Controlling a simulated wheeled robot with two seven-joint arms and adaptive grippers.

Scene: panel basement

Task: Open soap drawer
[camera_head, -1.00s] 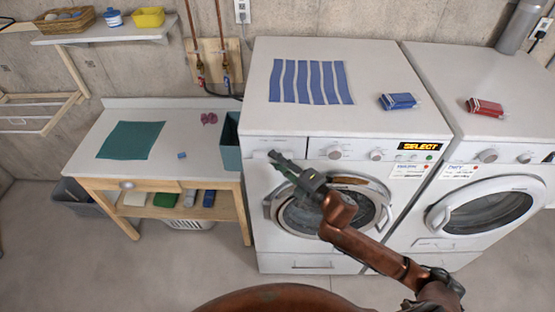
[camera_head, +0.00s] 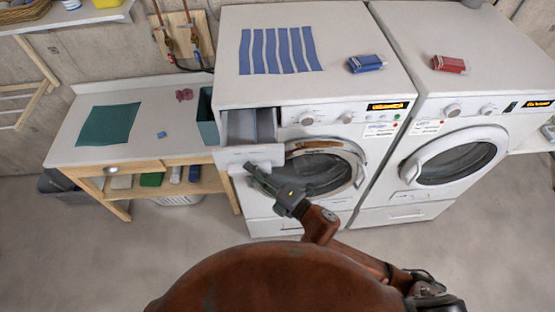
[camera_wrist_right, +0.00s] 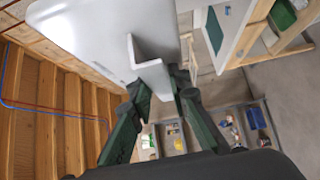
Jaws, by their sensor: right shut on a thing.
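The white soap drawer (camera_head: 243,156) is slid out of the top left of the left washing machine (camera_head: 399,158). Its grey inner tray (camera_head: 250,126) shows behind the front panel. My right gripper (camera_head: 253,170) is at the drawer's front, shut on its handle. In the right wrist view, the dark green fingers (camera_wrist_right: 164,80) close on the white angled handle (camera_wrist_right: 149,72) that stands out from the drawer's front. My left gripper is not in view.
A teal bin (camera_head: 206,125) stands on the wooden table, close to the drawer's left side. The washer's round door (camera_head: 322,172) is just right of my gripper. A second front-loading machine (camera_head: 455,160) stands to the right. The floor in front is clear.

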